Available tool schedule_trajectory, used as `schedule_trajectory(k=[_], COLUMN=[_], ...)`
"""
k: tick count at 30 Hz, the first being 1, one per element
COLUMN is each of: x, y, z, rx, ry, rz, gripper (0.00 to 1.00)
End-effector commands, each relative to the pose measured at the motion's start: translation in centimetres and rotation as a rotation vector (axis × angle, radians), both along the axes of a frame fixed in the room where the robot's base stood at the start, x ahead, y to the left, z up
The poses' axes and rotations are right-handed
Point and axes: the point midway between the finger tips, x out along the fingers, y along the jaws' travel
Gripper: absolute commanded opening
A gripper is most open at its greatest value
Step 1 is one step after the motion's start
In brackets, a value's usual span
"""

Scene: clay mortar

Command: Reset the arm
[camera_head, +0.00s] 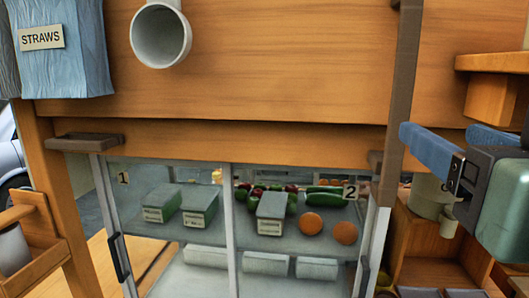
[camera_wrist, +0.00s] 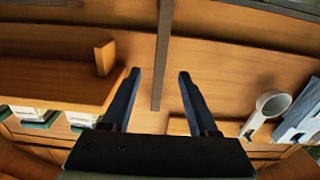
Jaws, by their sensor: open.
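My gripper (camera_head: 436,134) is at the right side of the head view, with its two blue fingers spread apart and pointing left. It also shows in the wrist view (camera_wrist: 158,75), open, with nothing between the fingers. The fingers stand in front of wooden panelling and a dark upright post (camera_head: 402,90), which runs between the fingertips in the wrist view. I cannot tell the exact gap between the fingers and the post.
Below is a glass case (camera_head: 228,220) with doors marked 1 and 2, holding boxes, oranges and vegetables. Wooden shelves (camera_head: 490,62) flank my gripper at right. A brown jug (camera_head: 432,198) stands below it.

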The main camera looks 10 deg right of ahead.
Motion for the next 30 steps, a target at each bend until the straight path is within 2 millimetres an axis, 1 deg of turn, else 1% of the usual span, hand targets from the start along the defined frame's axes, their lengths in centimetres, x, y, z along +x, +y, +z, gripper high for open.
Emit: schedule_trajectory(k=[13,17,20,23,24,26,27,30], x=[-0.2,0.8,2.3,3.6,4.0,4.2,4.2,3.8], y=[0.1,1.1,3.0,5.8,7.1,9.0,10.2,13.3], z=[0.0,0.5,1.5,2.8,3.3,4.1,4.6,5.6], rx=[0.0,-0.006,-0.019,-0.036,-0.043,-0.055,-0.061,-0.076], ry=[0.001,-0.046,-0.137,-0.265,-0.319,-0.4,-0.453,-0.579], rz=[-0.001,0.021,0.056,0.1,0.119,0.145,0.163,0.204], gripper=[0.6,0.6,0.6,0.6,0.6,0.6,0.6,0.6])
